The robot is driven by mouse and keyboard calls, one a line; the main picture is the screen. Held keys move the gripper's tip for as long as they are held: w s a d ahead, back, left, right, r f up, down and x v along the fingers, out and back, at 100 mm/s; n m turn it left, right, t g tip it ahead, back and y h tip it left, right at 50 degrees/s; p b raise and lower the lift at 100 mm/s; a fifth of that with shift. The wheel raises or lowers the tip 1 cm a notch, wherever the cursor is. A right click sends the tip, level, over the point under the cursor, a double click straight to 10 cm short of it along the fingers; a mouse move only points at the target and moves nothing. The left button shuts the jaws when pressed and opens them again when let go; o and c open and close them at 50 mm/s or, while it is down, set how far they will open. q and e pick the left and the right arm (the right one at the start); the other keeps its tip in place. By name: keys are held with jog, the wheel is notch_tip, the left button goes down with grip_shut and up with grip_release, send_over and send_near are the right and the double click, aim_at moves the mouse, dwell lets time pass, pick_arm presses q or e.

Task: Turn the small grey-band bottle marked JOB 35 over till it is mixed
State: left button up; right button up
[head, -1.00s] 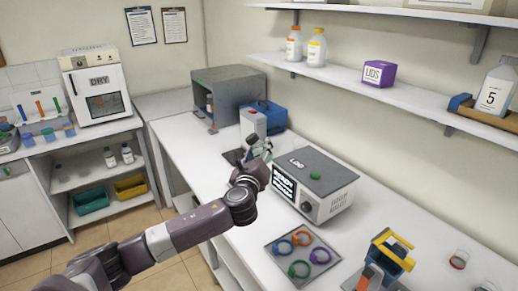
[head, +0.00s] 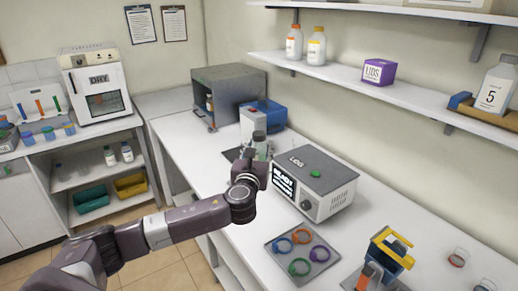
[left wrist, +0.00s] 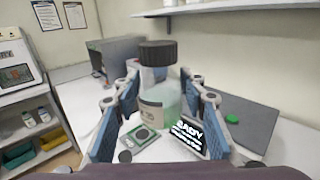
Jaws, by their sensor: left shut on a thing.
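A small clear bottle (left wrist: 165,97) with a dark cap and pale green contents is held between the pads of my left gripper (left wrist: 160,104). It stands about upright, cap up. Its pale label is partly in view, but I cannot read the job number, and the pads hide its sides. In the head view the bottle (head: 260,146) shows above my left gripper (head: 254,160), in the air over the bench, left of the grey LOG box.
The LOG box (head: 315,180) with a lit screen stands close to the right of my left gripper. A tray (head: 301,269) of coloured rings and a blue-yellow carrier (head: 392,251) are in front. A grey open cabinet (head: 232,87) stands behind. The bench's left strip is clear.

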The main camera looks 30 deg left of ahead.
pick_arm(q)
jog(key=m, duration=0.5)
jog(key=shift+r, duration=0.1)
jog(key=shift+m, duration=0.9)
jog(key=m, duration=0.3)
jog(key=shift+m, duration=0.3)
jog(key=m, duration=0.3)
